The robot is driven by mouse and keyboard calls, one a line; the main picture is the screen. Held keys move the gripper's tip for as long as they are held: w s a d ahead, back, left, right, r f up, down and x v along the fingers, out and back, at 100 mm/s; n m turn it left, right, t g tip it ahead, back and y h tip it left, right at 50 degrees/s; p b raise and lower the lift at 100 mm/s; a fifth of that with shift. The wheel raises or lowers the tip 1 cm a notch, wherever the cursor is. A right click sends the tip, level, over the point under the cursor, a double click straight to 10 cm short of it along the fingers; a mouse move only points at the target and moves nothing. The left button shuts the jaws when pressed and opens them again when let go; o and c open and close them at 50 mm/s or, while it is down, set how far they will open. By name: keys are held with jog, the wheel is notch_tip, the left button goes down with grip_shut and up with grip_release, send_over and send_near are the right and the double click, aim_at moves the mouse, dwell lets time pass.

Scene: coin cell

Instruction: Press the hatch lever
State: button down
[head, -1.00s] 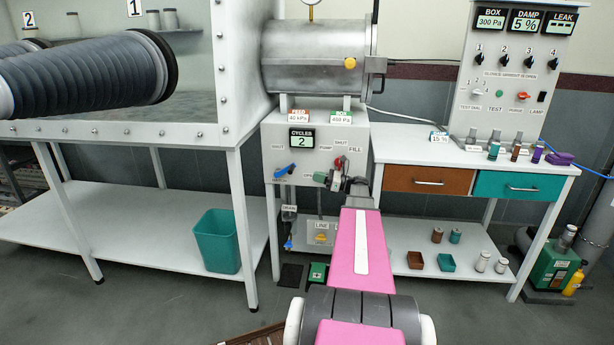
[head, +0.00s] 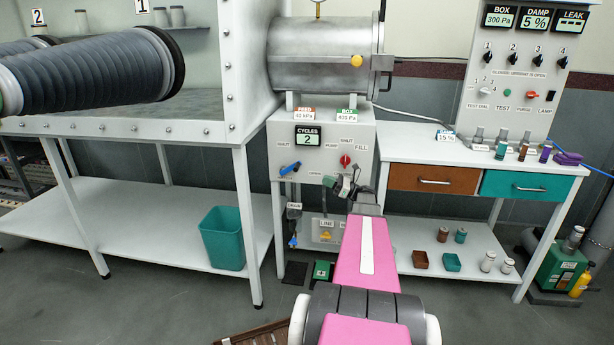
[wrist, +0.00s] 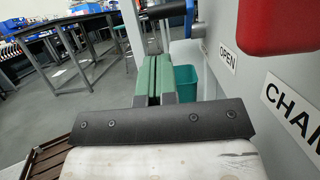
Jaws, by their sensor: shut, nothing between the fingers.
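The blue lever (head: 290,168) sits on the left of the grey control box front, slanting up to the right. A dark bar with a blue end (wrist: 190,8) at the top of the wrist view appears to be this lever. A dark handle (head: 383,62) is on the right end of the steel chamber; I cannot tell which one is the hatch lever. My gripper (head: 333,182) is in front of the box, right of the blue lever and just below the red knob. Its green fingers (wrist: 152,62) are shut and empty in the wrist view.
The red knob (head: 345,160) is close above my gripper and looms at top right in the wrist view (wrist: 285,20). The steel chamber (head: 320,55) stands above the box. A teal bin (head: 222,240) stands on the left shelf. A drawer table (head: 450,150) is at right.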

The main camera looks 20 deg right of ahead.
notch_tip(320, 180, down, 7)
jog(key=t+y, duration=0.3)
jog(key=shift+a+f+y, duration=0.2)
jog(key=shift+a+y, duration=0.1)
jog(key=shift+y, duration=0.1)
jog(key=shift+r, duration=0.1)
jog(key=x, duration=1.4)
